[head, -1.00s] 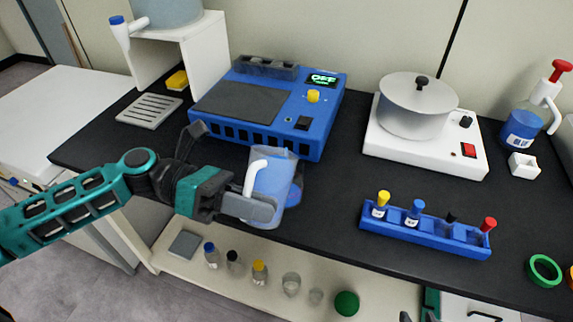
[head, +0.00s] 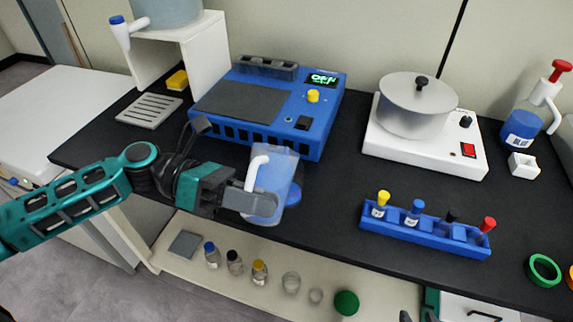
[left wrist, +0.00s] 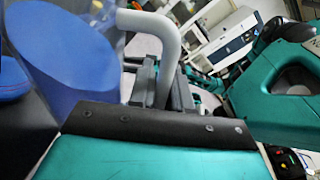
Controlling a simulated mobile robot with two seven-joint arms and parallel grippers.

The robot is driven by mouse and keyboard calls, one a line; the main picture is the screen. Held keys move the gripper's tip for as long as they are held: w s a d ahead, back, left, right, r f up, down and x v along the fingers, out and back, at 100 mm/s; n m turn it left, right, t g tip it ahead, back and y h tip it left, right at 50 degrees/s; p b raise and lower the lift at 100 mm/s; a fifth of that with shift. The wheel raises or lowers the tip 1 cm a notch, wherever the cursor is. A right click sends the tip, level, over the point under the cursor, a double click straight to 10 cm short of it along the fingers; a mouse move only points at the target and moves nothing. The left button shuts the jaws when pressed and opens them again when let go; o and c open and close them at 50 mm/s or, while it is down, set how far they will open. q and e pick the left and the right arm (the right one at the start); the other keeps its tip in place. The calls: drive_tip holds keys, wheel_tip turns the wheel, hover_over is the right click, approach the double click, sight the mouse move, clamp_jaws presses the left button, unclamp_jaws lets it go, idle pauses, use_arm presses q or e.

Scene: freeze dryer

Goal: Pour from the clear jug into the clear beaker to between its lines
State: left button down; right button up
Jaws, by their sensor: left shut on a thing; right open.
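The clear jug (head: 272,178) holds blue liquid and has a white handle (head: 256,170). It leans slightly, its top towards the right, near the front edge of the counter. My left gripper (head: 262,203) is shut on the jug's handle side. The left wrist view shows the blue liquid (left wrist: 65,55) and the handle (left wrist: 155,35) close up. A blue round shape (head: 294,193) shows just behind the jug at its right; I cannot tell whether it is in the clear beaker, which I cannot make out clearly. My right gripper (head: 418,318) only just shows at the bottom edge, open.
A blue machine (head: 245,103) stands behind the jug. A blue rack (head: 425,231) with several capped vials is to the right, before a white heater (head: 425,145) with a pot. Bottles and glassware stand on the lower shelf (head: 210,275). The counter between jug and rack is clear.

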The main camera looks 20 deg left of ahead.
sight(261, 182)
use_arm(q)
drive_tip(key=shift+w+r+n+p, duration=0.15)
drive_tip(key=shift+w+r+n, duration=0.2)
drive_tip(key=shift+r, duration=0.3)
drive_tip(key=shift+w+r+n+p, duration=0.15)
drive_tip(key=shift+w+r+n, duration=0.1)
drive_tip(key=shift+r+n, duration=0.3)
use_arm(e)
drive_tip(key=shift+r, duration=0.3)
idle(2.6)
use_arm(q)
drive_tip(key=shift+w+r+g+p, duration=0.15)
drive_tip(key=shift+g+p, duration=0.15)
drive_tip(key=shift+p, duration=0.8)
use_arm(e)
drive_tip(key=shift+r, duration=1.1)
